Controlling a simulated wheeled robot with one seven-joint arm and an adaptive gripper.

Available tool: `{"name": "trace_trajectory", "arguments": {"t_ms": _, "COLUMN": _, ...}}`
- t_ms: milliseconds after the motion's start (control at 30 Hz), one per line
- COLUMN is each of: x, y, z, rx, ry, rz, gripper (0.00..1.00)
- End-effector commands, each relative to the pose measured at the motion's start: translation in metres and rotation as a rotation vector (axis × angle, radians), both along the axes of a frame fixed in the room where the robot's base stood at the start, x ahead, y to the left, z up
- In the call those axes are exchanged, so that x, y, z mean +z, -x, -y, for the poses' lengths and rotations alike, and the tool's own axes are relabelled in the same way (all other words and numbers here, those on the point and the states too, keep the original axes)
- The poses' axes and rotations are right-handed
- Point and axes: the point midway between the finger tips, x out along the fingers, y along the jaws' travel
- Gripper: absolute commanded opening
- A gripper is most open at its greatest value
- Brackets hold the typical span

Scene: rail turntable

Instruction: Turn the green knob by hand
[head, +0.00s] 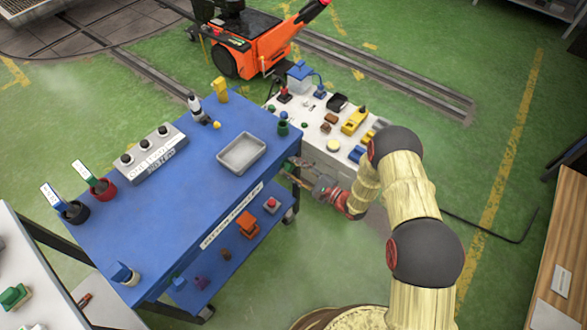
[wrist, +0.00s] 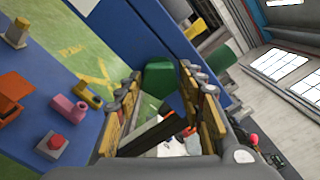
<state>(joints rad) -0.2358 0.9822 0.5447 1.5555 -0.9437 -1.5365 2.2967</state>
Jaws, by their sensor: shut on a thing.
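The green knob (wrist: 158,78) shows in the wrist view as a rounded green shape at the edge of a blue panel. In the head view my gripper (head: 293,164) reaches the right side of the blue table (head: 190,190), just below the tabletop.
A white table (head: 310,145) with several small items stands close behind my gripper. An orange cart (head: 262,50) stands farther back.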

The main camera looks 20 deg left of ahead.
Motion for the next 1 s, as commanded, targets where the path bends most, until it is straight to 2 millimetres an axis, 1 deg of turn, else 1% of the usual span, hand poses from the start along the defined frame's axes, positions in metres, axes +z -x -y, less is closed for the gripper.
{"name": "trace_trajectory", "arguments": {"t_ms": 200, "x": -0.001, "y": -0.001, "z": 0.001, "rx": -0.003, "ry": 0.002, "rz": -0.001, "gripper": 0.13}}
{"name": "trace_trajectory", "arguments": {"t_ms": 233, "x": -0.001, "y": -0.001, "z": 0.001, "rx": -0.003, "ry": 0.002, "rz": -0.001, "gripper": 0.39}}
{"name": "trace_trajectory", "arguments": {"t_ms": 467, "x": -0.001, "y": 0.000, "z": 0.000, "rx": -0.002, "ry": 0.002, "rz": 0.000, "gripper": 0.52}}
{"name": "trace_trajectory", "arguments": {"t_ms": 800, "x": 0.000, "y": 0.000, "z": 0.002, "rx": -0.001, "ry": 0.001, "rz": 0.001, "gripper": 0.53}}
{"name": "trace_trajectory", "arguments": {"t_ms": 867, "x": -0.001, "y": 0.001, "z": 0.005, "rx": -0.002, "ry": 0.002, "rz": 0.000, "gripper": 0.53}}
{"name": "trace_trajectory", "arguments": {"t_ms": 1000, "x": -0.001, "y": 0.008, "z": 0.023, "rx": -0.004, "ry": 0.002, "rz": -0.001, "gripper": 0.53}}
